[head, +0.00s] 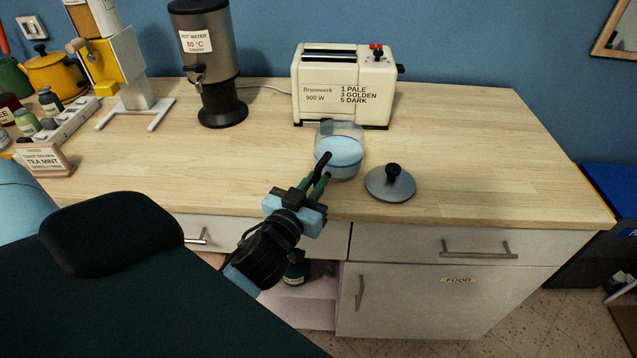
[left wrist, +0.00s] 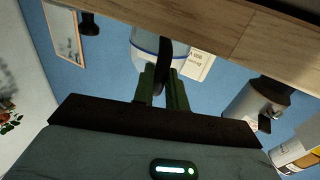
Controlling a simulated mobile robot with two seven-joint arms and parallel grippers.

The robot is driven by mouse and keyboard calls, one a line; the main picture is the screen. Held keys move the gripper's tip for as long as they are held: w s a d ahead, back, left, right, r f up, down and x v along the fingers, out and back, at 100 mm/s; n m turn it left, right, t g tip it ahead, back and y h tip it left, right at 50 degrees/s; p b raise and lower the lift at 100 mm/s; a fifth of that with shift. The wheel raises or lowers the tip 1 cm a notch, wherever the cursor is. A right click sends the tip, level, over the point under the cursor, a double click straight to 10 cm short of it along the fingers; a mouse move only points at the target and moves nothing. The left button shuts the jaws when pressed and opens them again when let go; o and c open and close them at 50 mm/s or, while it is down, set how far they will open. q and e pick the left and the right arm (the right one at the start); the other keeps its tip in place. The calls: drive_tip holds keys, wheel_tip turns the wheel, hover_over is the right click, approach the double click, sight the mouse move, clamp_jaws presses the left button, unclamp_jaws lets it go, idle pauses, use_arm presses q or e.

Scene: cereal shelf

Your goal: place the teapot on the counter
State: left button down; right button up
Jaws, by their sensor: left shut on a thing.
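The teapot (head: 340,157) is a clear glass pot with a pale blue lower part and a dark handle. It appears upright over the front of the wooden counter (head: 470,140), in front of the toaster; I cannot tell whether its base touches the top. My left gripper (head: 320,182) reaches over the counter's front edge and is shut on the handle. In the left wrist view, which is turned over, the green fingers (left wrist: 163,88) clasp the dark handle below the glass pot (left wrist: 147,45). My right gripper is not in view.
A grey lid with a black knob (head: 390,183) lies just right of the teapot. A cream toaster (head: 342,88) and a hot water urn (head: 208,65) stand behind. A tea mint sign (head: 45,158) is at the left. The counter's right part is clear.

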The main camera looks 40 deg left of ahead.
use_arm(q)
drive_tip(key=c, duration=1.9)
unclamp_jaws()
drive_tip(key=o, duration=0.5)
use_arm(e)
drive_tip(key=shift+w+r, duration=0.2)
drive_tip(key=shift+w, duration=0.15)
